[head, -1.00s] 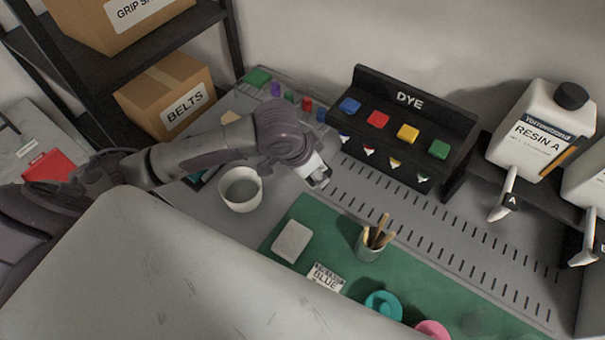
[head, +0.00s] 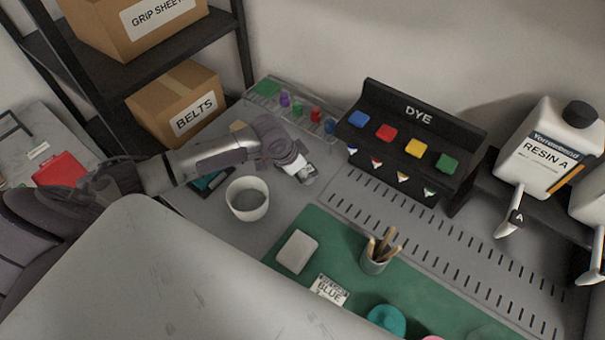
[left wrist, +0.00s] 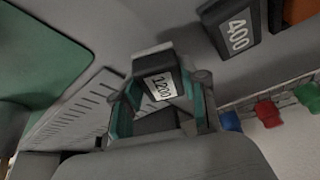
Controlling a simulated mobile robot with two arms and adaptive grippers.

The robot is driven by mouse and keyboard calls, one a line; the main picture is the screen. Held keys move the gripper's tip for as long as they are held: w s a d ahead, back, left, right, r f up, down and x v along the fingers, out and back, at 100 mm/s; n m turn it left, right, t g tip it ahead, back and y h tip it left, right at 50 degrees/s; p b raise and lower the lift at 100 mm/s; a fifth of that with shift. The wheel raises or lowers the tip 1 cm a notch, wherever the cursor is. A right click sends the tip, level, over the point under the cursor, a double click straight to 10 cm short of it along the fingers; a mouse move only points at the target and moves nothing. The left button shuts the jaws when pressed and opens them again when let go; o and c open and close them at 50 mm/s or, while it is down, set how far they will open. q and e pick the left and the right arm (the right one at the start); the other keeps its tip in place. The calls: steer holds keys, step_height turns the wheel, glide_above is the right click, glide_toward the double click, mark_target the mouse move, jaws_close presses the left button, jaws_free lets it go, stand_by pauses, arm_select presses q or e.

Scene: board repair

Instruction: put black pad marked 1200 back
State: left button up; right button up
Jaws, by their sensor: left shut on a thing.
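The black pad marked 1200 (left wrist: 160,84) is in the left wrist view, its white label facing the camera. My left gripper (left wrist: 166,92) is shut on it, a finger on each side. In the head view my left gripper (head: 307,174) is above the grey bench, between the white cup and the dye stand; the pad is hard to make out there. Another black pad marked 400 (left wrist: 237,27) lies at the upper right of the left wrist view, apart from the held pad. My right gripper is not in view.
The white cup (head: 247,199) stands left of my left gripper. The dye stand (head: 412,150) is to its right, and a rack of small coloured items (head: 299,108) is behind it. A green mat (head: 342,237) holds a brush pot (head: 375,257) and a light block (head: 297,251).

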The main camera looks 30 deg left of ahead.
arm_select(q)
steer(key=shift+f, duration=0.95)
steer(key=shift+f, duration=0.1)
steer(key=o, duration=1.1)
steer(key=v, duration=1.2)
